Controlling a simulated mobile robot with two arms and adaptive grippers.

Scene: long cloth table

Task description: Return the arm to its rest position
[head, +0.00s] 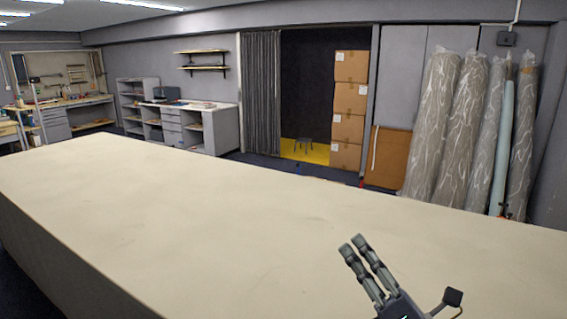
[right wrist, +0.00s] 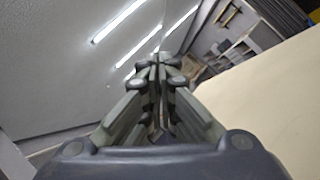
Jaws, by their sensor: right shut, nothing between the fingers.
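My right gripper (head: 351,243) is at the bottom of the head view, right of the middle, over the near part of the cloth table (head: 200,215). Its two dark fingers lie side by side and point up and to the left in the picture. In the right wrist view the fingers (right wrist: 157,62) come together at their tips with nothing between them. The table top shows bare at the right of that view. My left gripper is not in either view.
The table top is clear. Behind it stand stacked cardboard boxes (head: 348,110), several wrapped rolls (head: 462,135) leaning on the right wall, a grey curtain (head: 261,95), and grey cabinets (head: 185,125). A workbench (head: 75,108) is at the far left.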

